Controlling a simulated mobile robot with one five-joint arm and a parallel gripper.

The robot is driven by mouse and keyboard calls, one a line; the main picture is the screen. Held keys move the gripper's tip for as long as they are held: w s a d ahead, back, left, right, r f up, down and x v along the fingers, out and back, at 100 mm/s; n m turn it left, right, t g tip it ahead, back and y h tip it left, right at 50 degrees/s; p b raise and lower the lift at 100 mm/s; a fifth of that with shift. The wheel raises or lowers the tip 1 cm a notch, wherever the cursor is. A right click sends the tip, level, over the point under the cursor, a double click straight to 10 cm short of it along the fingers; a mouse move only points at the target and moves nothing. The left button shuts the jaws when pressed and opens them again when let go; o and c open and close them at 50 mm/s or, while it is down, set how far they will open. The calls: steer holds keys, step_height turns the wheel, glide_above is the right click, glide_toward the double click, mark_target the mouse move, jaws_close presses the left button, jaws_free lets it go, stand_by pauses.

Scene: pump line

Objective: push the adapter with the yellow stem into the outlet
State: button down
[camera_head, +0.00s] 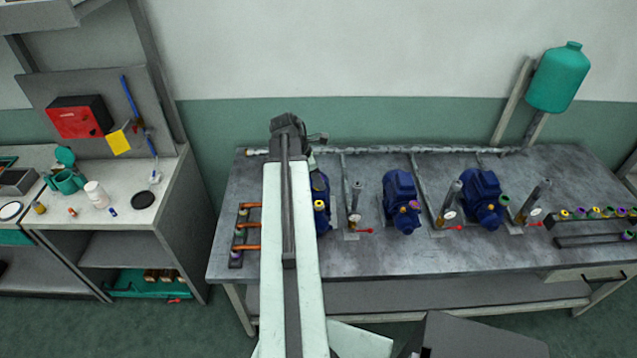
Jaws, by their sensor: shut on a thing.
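My arm reaches up the middle of the view, and its dark far end stands over the back of the bench. My gripper's fingers and whatever they hold are hidden behind the arm. A blue pump (320,184) is half covered by the arm, with a small yellow round part (320,204) showing at its right side. I cannot tell whether this yellow part is the adapter's stem or part of the pump. The outlet cannot be made out clearly.
Blue pumps (400,200) and (481,198) stand further right, among pipes and red-handled valves (364,230). A dark rack (575,223) holds several coloured-ended pieces. Copper-coloured stubs (247,226) sit left of my arm. The bench front (400,263) is mostly clear.

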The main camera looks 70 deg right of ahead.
steer(key=shift+s+d+f+b, duration=0.1)
steer(key=shift+s+f+b, duration=0.1)
steer(key=shift+f+b, duration=0.4)
step_height(320, 180, down, 4)
steer(key=b, duration=0.3)
steer(key=shift+r, duration=0.25)
steer(key=shift+f+b, duration=0.85)
steer(key=shift+b, duration=0.15)
steer(key=shift+w+f+b, duration=0.15)
steer(key=shift+f+b, duration=0.55)
stand_by(0.4)
steer(key=c, duration=1)
jaws_free()
steer(key=shift+o, duration=0.2)
steer(key=p+v, duration=0.5)
steer(key=v, duration=0.1)
steer(key=shift+w+p, duration=0.2)
steer(key=shift+p, duration=0.1)
